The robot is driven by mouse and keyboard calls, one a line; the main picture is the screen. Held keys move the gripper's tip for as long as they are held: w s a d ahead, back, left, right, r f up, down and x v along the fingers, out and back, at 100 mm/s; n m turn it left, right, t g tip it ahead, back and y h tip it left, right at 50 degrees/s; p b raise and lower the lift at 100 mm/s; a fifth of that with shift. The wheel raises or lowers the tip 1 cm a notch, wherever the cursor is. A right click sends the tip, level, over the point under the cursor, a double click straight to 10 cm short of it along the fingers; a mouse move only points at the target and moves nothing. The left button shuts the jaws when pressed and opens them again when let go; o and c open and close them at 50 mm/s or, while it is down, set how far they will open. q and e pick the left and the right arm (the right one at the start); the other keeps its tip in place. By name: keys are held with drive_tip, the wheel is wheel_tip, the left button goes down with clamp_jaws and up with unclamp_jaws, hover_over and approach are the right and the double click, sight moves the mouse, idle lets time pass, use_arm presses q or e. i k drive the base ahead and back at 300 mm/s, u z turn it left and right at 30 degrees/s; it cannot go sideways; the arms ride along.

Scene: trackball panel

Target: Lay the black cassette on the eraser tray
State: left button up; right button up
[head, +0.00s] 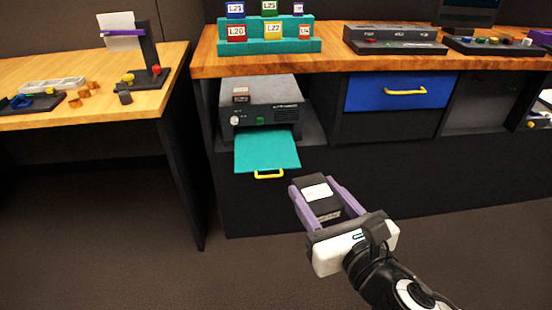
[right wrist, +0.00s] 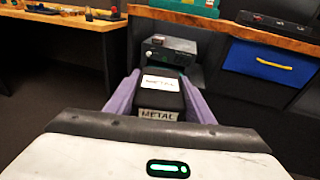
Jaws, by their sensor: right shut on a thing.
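The black cassette (head: 329,208) has a white label on top and shows between the purple fingers of my right gripper (head: 313,185), which is shut on it. In the right wrist view the cassette (right wrist: 163,97) has labels that read METAL. The eraser tray (head: 266,152) is a flat teal plate with a yellow handle, pulled out from the front of a grey device (head: 262,92). The tray looks empty. The cassette is apart from the tray, to its lower right in the head view. In the right wrist view the cassette hides most of the tray. My left gripper is not in view.
The device stands in an open bay under the wooden desk (head: 340,67). A blue drawer (head: 397,92) is shut to the right. A teal rack (head: 266,46) is above. A side table (head: 125,105) stands at left.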

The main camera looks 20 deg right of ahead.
sight(274, 150)
drive_tip(key=z, duration=0.65)
drive_tip(key=i, duration=1.3)
drive_tip(key=u, duration=0.75)
